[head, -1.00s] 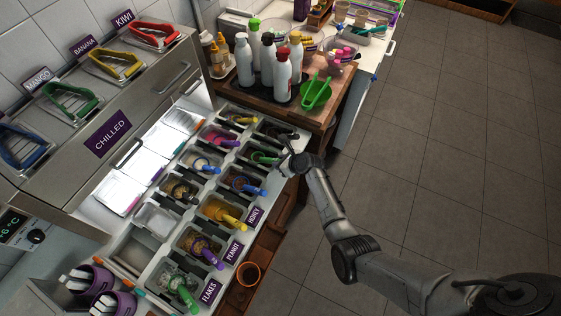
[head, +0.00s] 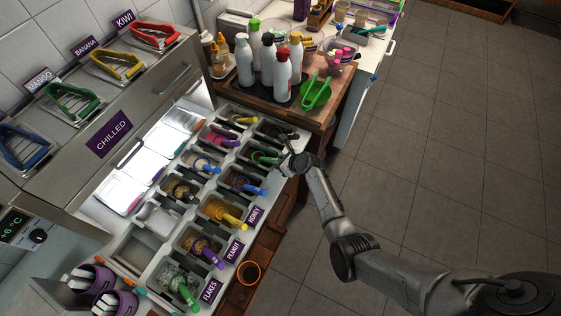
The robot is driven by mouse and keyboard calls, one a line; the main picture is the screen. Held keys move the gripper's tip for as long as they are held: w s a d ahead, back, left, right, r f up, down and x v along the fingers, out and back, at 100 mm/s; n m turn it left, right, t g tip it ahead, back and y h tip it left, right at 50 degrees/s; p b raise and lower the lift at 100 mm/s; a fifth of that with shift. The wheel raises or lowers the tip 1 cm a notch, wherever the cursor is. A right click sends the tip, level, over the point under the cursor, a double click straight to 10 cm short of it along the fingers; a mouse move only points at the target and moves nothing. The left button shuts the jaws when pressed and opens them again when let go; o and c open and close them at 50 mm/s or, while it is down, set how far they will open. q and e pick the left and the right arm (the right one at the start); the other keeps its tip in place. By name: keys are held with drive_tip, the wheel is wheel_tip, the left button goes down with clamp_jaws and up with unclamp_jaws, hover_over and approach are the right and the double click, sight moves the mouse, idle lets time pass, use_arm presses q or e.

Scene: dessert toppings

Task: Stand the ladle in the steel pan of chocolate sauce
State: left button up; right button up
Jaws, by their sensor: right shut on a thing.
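My right gripper (head: 284,165) is at the right edge of the topping counter, beside the upper right pans. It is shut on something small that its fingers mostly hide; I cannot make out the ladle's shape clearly. A green curved piece (head: 265,158) shows in the pan just left of the fingers, and I cannot tell whether it is part of the held thing. A dark pan (head: 270,131) with a dark handle lies just beyond the gripper; I cannot tell whether it holds the chocolate sauce. My left gripper is out of view.
Several topping pans with coloured scoops, such as the yellow one (head: 232,218), fill the counter. Open floor lies right.

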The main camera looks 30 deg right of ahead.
drive_tip(key=o, duration=0.8)
drive_tip(key=shift+o, duration=1.3)
drive_tip(key=shift+o, duration=0.3)
drive_tip(key=o, duration=0.3)
